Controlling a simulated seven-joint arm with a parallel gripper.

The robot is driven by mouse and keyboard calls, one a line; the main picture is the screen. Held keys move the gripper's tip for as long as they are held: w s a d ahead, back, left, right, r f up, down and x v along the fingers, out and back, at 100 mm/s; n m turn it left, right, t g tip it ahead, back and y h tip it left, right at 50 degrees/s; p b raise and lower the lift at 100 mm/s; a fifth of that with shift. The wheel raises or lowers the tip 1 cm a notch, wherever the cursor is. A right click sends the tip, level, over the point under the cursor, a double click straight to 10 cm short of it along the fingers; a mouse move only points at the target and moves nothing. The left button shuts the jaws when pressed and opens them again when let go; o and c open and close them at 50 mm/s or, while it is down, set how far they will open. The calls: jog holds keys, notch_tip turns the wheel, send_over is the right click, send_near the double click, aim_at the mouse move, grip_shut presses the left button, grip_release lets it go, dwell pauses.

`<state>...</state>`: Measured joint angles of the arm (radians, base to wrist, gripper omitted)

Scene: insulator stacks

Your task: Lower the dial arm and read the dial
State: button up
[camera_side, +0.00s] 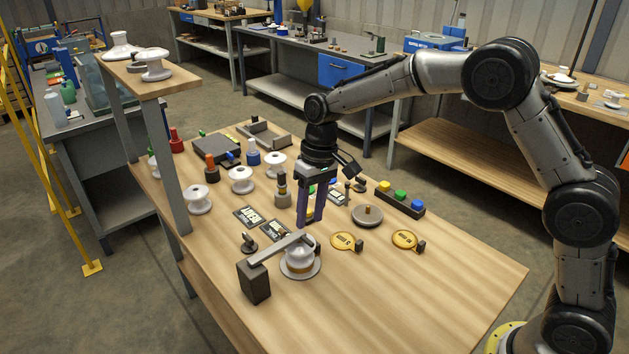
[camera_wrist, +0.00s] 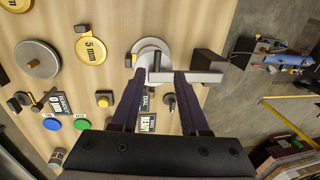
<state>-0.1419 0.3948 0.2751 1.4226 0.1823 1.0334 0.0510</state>
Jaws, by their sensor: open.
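The dial arm (camera_side: 276,250) is a flat grey bar reaching from a dark block (camera_side: 254,281) over a white insulator stack (camera_side: 301,260) on a round base. I cannot tell whether its free end touches the stack. No dial face is readable. My gripper (camera_side: 311,224) points down with purple fingers apart and nothing between them in the side view, behind the stack. In the wrist view the bar (camera_wrist: 190,77) crosses near the fingertips (camera_wrist: 158,74), with the white stack (camera_wrist: 150,54) and dark block (camera_wrist: 208,65) just beyond. Contact is unclear.
Two dark lettered cards (camera_side: 247,217) lie behind the stack. Yellow discs (camera_side: 346,242) and a grey disc (camera_side: 367,215) lie to the right. White insulators (camera_side: 199,200) stand at left, near a raised shelf (camera_side: 150,88). The table's front right is clear.

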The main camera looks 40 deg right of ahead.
notch_tip(320, 180, up, 10)
jog(key=d, duration=0.1)
jog(key=shift+d+f, duration=0.25)
